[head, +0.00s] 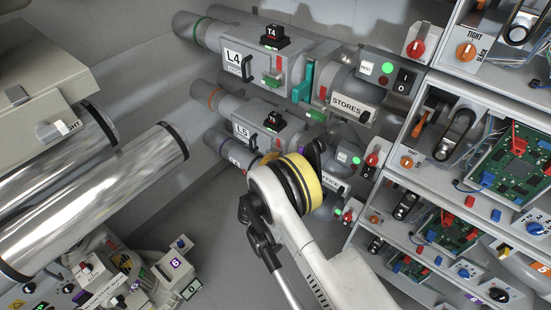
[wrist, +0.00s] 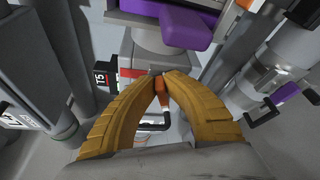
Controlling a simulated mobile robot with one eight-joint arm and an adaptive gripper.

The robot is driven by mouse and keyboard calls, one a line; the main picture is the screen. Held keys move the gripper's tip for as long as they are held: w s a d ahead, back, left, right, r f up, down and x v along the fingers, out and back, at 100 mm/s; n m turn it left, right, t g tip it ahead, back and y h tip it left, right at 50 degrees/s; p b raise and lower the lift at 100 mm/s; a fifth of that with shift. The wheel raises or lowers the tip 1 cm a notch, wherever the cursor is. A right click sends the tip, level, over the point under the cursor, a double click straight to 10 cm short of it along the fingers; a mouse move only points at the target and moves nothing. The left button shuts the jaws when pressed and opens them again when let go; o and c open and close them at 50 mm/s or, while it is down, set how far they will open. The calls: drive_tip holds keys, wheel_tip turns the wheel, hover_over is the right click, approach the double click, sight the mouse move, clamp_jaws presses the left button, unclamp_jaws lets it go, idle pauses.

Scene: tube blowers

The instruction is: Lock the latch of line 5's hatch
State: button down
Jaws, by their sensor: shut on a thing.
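Line 5's hatch is on the grey housing labelled L5 (head: 242,130), the middle of the stacked lines in the head view. Its black T5 block (head: 275,121) stands on top, and shows at the left in the wrist view (wrist: 103,76). My gripper's two yellow-brown fingers (wrist: 163,78) converge in the wrist view, with their tips together on a small orange piece (wrist: 162,98), which looks like the hatch latch. Most of that piece is hidden by the fingers, so its locked state cannot be told. In the head view my arm hides much of the gripper and hatch.
Line 4's housing (head: 235,57) with its green latch (head: 272,78) is above. A purple part (wrist: 186,27) lies just beyond my fingertips, and a black handle (wrist: 155,126) shows between the fingers. Shelves with circuit boards (head: 510,148) stand right; shiny pipes (head: 95,205) lie left.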

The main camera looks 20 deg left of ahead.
idle(0.4)
drive_tip(key=c, duration=1.5)
unclamp_jaws()
wheel_tip(320, 180, up, 10)
